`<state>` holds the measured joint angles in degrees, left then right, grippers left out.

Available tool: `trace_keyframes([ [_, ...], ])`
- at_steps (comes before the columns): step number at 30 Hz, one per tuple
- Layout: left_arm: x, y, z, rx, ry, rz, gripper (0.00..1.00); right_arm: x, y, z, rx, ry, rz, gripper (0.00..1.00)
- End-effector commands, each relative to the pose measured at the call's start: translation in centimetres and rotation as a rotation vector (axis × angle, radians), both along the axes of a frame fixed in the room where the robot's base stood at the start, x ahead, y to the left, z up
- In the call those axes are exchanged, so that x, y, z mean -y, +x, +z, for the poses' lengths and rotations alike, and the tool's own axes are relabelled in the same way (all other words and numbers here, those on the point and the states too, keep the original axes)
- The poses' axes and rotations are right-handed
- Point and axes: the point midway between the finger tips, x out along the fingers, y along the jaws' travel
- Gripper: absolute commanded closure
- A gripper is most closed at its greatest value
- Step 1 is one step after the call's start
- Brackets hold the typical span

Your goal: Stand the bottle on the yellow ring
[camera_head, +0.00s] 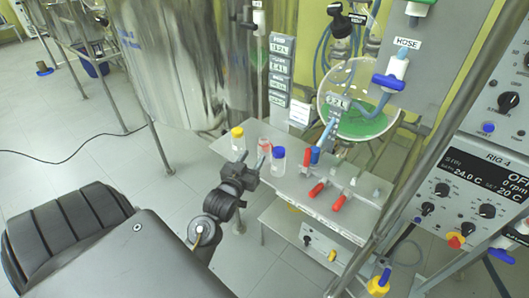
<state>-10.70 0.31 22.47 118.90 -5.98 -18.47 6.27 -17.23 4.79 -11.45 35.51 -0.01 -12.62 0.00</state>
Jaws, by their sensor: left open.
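Three small bottles stand on the grey shelf (325,200). One has a yellow cap (238,140), one clear with red on it (264,146), and one a blue cap (278,161). My left gripper (253,161) is open in front of them, at the shelf's near left edge. Its fingers point toward the bottles, and nothing shows held between them. I cannot tell whether a finger touches a bottle. I cannot make out a yellow ring on the shelf top; the gripper and bottles hide part of it. My right gripper is not in view.
Red-handled valves (316,189) and a blue-and-red fitting (314,155) stand on the shelf right of the bottles. A large steel vessel (190,70) rises behind. A slanted metal post (425,150) and the control panel (475,190) stand at right. Open floor lies at left.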

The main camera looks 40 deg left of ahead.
Motion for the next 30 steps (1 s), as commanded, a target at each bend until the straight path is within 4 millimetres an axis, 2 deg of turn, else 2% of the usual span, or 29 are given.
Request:
trace_keyframes([
  [6,-0.9,3.3,0.2,0.000,-0.001,-0.001,0.57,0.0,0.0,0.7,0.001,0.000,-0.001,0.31],
  [9,-1.3,4.4,0.2,0.000,0.001,-0.001,0.57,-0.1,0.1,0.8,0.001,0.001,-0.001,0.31],
  [17,-1.5,5.2,0.1,-0.001,0.000,-0.001,0.57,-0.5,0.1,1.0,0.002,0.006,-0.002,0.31],
  [24,-2.8,8.4,0.2,-0.002,-0.002,-0.001,0.57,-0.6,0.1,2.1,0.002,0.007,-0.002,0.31],
  [30,-3.2,9.7,0.0,-0.002,-0.001,-0.001,0.57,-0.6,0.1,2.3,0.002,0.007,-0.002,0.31],
])
